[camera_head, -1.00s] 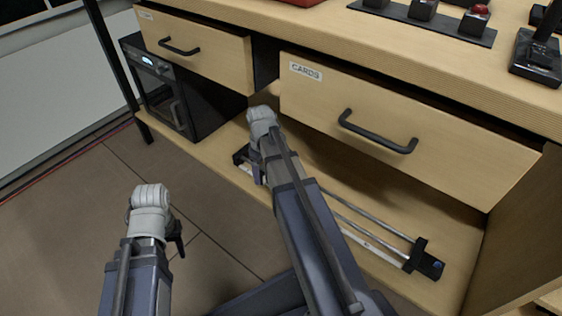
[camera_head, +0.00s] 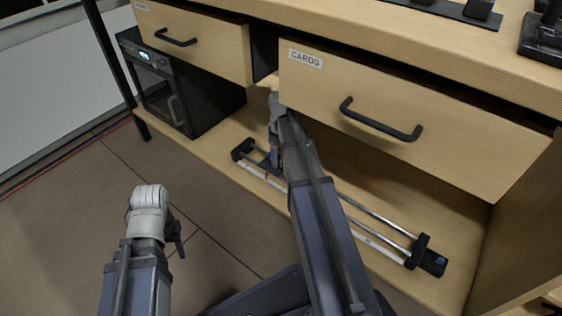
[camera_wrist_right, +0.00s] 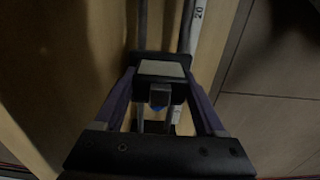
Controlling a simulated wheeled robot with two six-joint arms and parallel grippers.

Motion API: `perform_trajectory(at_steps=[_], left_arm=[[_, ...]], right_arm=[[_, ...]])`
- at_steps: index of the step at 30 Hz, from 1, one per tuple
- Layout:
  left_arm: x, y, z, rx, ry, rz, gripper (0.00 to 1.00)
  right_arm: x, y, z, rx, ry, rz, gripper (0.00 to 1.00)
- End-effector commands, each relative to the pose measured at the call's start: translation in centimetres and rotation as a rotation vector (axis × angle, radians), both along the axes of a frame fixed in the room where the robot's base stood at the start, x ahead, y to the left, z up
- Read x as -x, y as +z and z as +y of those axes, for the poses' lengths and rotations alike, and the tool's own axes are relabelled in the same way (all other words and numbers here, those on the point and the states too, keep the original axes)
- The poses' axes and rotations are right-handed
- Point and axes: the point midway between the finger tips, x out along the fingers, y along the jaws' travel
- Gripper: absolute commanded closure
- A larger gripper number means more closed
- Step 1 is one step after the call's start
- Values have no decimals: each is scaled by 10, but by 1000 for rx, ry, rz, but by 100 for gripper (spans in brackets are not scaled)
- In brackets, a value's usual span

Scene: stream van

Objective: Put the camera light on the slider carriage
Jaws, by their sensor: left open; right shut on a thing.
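The slider (camera_head: 385,222) lies on the low shelf under the drawers, with two metal rails and black end pieces. Its rails also show in the right wrist view (camera_wrist_right: 190,28). My right gripper (camera_wrist_right: 160,92) is shut on the camera light (camera_wrist_right: 162,68), a small black block with a pale panel, seen over the rails. In the head view my right arm hides the light and part of the slider. A dark plate (camera_head: 266,168), perhaps the carriage, shows partly beside my right gripper near the slider's left end. Contact cannot be told. My left gripper (camera_head: 178,240) is open and empty above the floor.
The CARDS drawer (camera_head: 400,115) and another drawer (camera_head: 195,45) hang above the shelf (camera_head: 200,160). A black appliance (camera_head: 180,95) stands at the shelf's left. A side panel (camera_head: 515,230) closes the right. Floor in front is clear.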

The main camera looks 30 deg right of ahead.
Motion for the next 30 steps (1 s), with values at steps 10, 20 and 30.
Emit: perform_trajectory(at_steps=[10, 20, 30], left_arm=[[0, -10, 0, 0, 0, 0, 50], [0, -13, 0, 0, 0, 0, 50], [0, -12, 0, 0, 0, 0, 50]], right_arm=[[0, -10, 0, 0, 0, 0, 100], [0, -13, 0, 0, 0, 0, 8], [0, -12, 0, 0, 0, 0, 0]])
